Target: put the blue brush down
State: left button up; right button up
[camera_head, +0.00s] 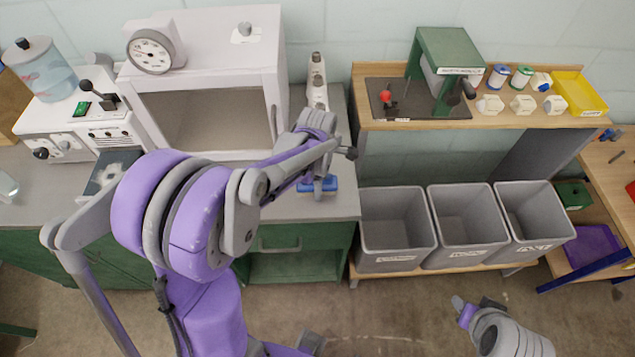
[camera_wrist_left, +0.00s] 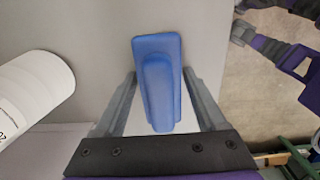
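The blue brush (camera_head: 317,186) is at the front part of the grey counter in the head view. My left gripper (camera_head: 319,178) points down at it, with the arm covering part of the view. In the left wrist view the brush (camera_wrist_left: 159,85) sits centred between the two fingers of my left gripper (camera_wrist_left: 160,75).
The grey counter (camera_head: 286,207) has a white box-shaped cabinet (camera_head: 220,85) behind the brush. A white cylinder (camera_wrist_left: 32,95) lies left of the brush in the wrist view. Three grey bins (camera_head: 395,232) stand to the right, beyond the counter's edge.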

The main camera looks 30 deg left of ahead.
pick_arm(q)
jog(key=shift+s, duration=0.1)
dwell(0.3)
jog(key=shift+r, duration=0.15)
notch_tip(320, 180, up, 11)
jog(key=shift+r+p, duration=0.2)
jog(key=shift+p, duration=0.45)
jog(key=shift+r, duration=0.25)
jog(key=shift+s+d+r+m, duration=0.15)
jog(key=shift+s+d+m, duration=0.15)
jog(key=shift+m, duration=0.2)
jog(key=s+d+f+m+t, duration=0.1)
jog(key=s+d+m+t, duration=0.1)
jog(key=s+m, duration=0.4)
jog(key=s+d+f+m+t, duration=0.2)
jog(key=s+m, duration=0.5)
jog(key=m, duration=1)
jog(key=shift+s+d+t, duration=0.3)
jog(key=shift+d+t, duration=0.5)
jog(key=shift+d, duration=0.3)
jog(key=shift+f, duration=0.1)
